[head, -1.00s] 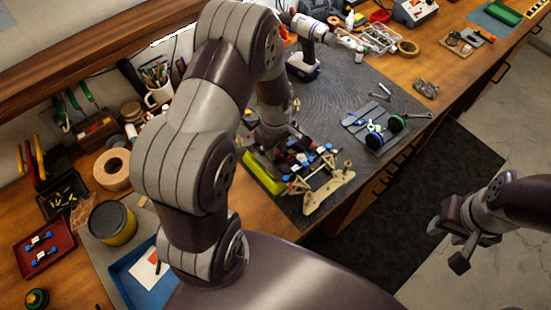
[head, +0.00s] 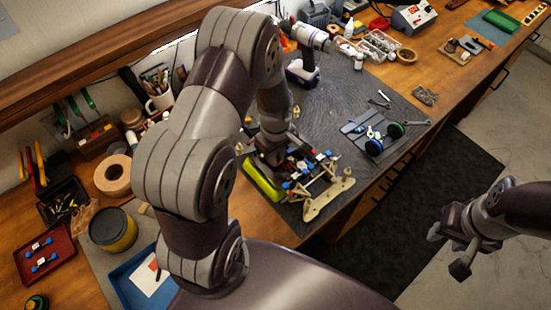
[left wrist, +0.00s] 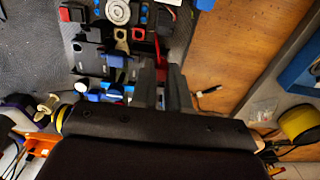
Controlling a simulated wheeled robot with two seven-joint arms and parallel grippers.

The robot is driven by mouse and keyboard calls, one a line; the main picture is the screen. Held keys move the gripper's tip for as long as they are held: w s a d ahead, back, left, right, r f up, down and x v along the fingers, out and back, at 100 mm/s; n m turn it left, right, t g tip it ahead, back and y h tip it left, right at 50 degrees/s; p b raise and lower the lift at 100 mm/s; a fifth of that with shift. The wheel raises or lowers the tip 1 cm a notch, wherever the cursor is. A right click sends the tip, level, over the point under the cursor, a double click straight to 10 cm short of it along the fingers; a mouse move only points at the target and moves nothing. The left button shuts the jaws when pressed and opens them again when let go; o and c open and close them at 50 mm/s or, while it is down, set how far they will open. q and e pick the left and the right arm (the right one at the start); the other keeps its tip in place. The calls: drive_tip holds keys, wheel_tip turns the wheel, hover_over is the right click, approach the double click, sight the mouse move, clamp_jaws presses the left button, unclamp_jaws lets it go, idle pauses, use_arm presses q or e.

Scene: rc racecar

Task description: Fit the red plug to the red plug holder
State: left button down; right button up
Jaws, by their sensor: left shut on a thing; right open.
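The partly built racecar chassis (head: 322,185) lies on the dark mat, with small blue, white and red parts on it. My left gripper (left wrist: 164,68) is low over the chassis's left side, its fingers close together. In the left wrist view a thin red piece, seemingly the red plug (left wrist: 161,50), shows at the fingertips; most of what they hold is hidden. A small red square part, possibly the red plug holder (left wrist: 137,34), sits just left of the fingertips. I cannot tell whether the two touch. My right gripper (head: 450,250) is open and empty, away from the bench above the floor.
A green-yellow block (head: 262,188) lies beside the chassis. A plate with wheels (head: 378,135) lies right of it, and a drill (head: 303,68) stands behind. A blue tray (head: 135,285) and a yellow tin (head: 113,230) are at the left. Bare mat lies behind the chassis.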

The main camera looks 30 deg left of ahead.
use_arm(q)
drive_tip(key=shift+r, duration=0.2)
drive_tip(key=shift+r+p, duration=1.8)
drive_tip(key=shift+r, duration=0.15)
